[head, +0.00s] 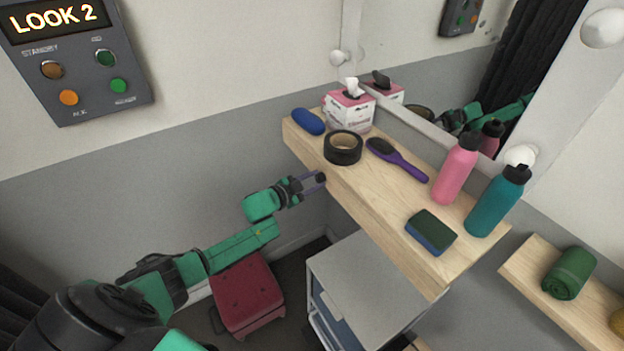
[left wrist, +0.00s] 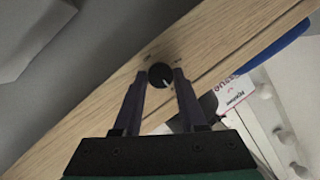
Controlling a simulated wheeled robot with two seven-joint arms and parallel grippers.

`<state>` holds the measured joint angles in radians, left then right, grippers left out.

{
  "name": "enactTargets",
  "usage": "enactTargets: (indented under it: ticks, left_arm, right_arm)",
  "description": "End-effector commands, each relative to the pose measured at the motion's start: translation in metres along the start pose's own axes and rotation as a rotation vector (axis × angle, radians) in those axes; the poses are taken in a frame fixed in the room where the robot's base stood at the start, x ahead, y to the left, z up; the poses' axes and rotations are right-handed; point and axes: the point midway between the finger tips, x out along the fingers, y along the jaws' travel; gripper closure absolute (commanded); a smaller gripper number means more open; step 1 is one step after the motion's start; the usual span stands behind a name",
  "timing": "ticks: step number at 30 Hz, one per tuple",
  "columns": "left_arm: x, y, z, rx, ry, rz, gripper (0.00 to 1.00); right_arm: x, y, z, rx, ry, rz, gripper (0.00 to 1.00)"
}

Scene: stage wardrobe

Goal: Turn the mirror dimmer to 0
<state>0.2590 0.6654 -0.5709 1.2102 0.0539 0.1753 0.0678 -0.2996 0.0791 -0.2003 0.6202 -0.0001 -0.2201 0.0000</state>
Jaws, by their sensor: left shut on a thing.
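The mirror dimmer is a small black round knob (head: 320,177) on the front edge of the wooden shelf under the mirror (head: 478,70). In the left wrist view the knob (left wrist: 159,73) sits between my fingertips, and a short pale pointer line on it slants toward the lower right of that picture. Small marks beside the knob are too blurred to read. My left gripper (head: 314,181) reaches the shelf edge from the left and is shut on the knob, one finger on each side. My right gripper is not in view.
The shelf (head: 385,205) holds a blue case (head: 308,121), tissue box (head: 348,112), black tape roll (head: 343,147), purple hairbrush (head: 397,158), pink bottle (head: 456,170), teal bottle (head: 497,201) and sponge (head: 431,232). Below stand a grey drawer unit (head: 375,285) and a red case (head: 246,293).

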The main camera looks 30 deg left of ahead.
Motion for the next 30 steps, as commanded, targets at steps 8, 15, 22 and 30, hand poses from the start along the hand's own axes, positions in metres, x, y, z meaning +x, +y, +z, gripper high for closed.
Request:
enactTargets:
  ticks: [8,15,22,30]
  left_arm:
    - [-0.001,-0.006,0.0,-0.002,0.0,-0.009,1.0]
    - [0.0,-0.004,-0.001,-0.001,0.001,-0.006,0.3]
    - [-0.002,-0.002,-0.001,0.0,0.001,-0.003,0.3]
    - [-0.039,-0.001,0.002,0.0,-0.003,0.0,0.3]
  right_arm:
    - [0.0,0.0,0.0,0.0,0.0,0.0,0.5]
    - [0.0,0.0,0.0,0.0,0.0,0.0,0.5]
    - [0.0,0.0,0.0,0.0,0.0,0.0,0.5]
    - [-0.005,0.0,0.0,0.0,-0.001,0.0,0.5]
